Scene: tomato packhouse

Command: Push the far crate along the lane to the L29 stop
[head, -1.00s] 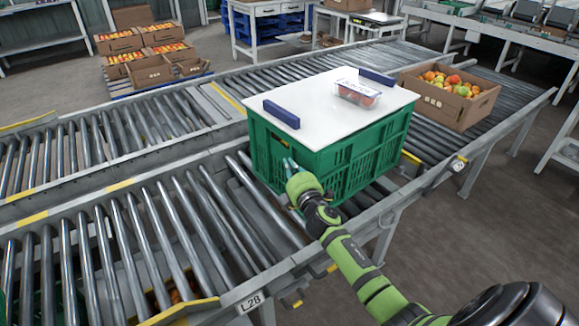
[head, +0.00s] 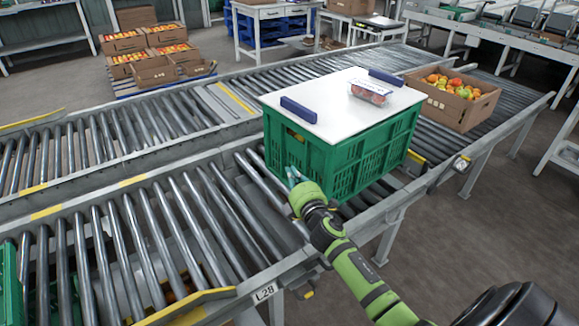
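A green slatted crate (head: 355,160) stands upright on the near roller lane (head: 215,215), right of the picture's middle. A white board (head: 325,112) with two dark blue blocks lies on top of it. A clear punnet of red fruit (head: 371,93) rests on the board. My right gripper (head: 291,176) is low at the crate's left side, close against it; contact and finger opening cannot be made out. My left gripper is not in view. A label L28 (head: 264,292) is on the lane's near rail. No L29 label is readable.
A yellow-edged plate (head: 185,306) lies at the near lane's front. Part of another green crate (head: 12,285) shows at the left edge. A cardboard box of tomatoes (head: 450,104) stands right of the crate. A second roller lane (head: 120,135) runs behind; rollers left of the crate are clear.

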